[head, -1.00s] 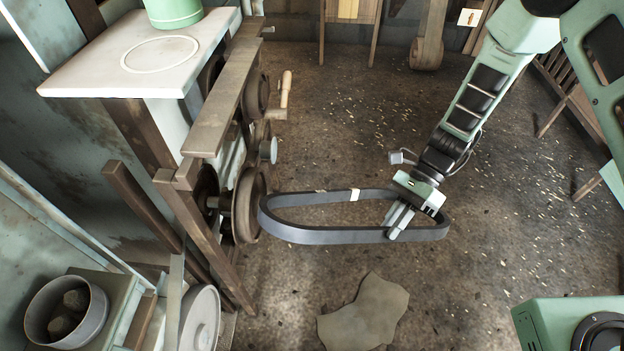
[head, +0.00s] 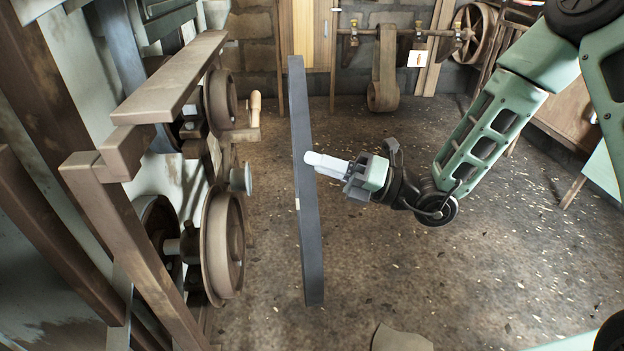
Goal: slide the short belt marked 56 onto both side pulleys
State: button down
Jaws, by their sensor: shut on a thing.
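The grey belt (head: 310,249) hangs in the air in the middle of the head view. It is turned edge-on, so it shows as a long, nearly upright band. A small pale mark shows on its left edge; no number can be read. My gripper (head: 312,164) is shut on the belt from the right, above its middle. The lower side pulley (head: 223,245) and the upper side pulley (head: 221,100) sit on the engine at the left. The belt is to the right of both pulleys, apart from them, and neither carries a belt.
A crank with a wooden handle (head: 255,109) juts out by the upper pulley. A small round knob (head: 241,179) sticks out between the pulleys. A brown beam (head: 165,82) runs along the engine frame. The floor (head: 400,265) right of the belt is mostly clear.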

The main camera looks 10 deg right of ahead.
jog(key=a+b, duration=0.1)
jog(key=a, duration=1)
jog(key=shift+w+a+b, duration=0.25)
jog(key=shift+b, duration=0.15)
jog(key=shift+r+p, duration=0.2)
jog(key=shift+p, duration=0.8)
jog(key=shift+a, duration=0.3)
dwell(0.6)
jog(key=shift+a, duration=0.35)
jog(key=shift+a+p, duration=0.3)
jog(key=shift+a, duration=0.05)
jog(key=shift+w+a+p, duration=0.1)
jog(key=shift+a+p, duration=0.25)
jog(key=shift+a, duration=0.7)
jog(key=shift+a, duration=0.2)
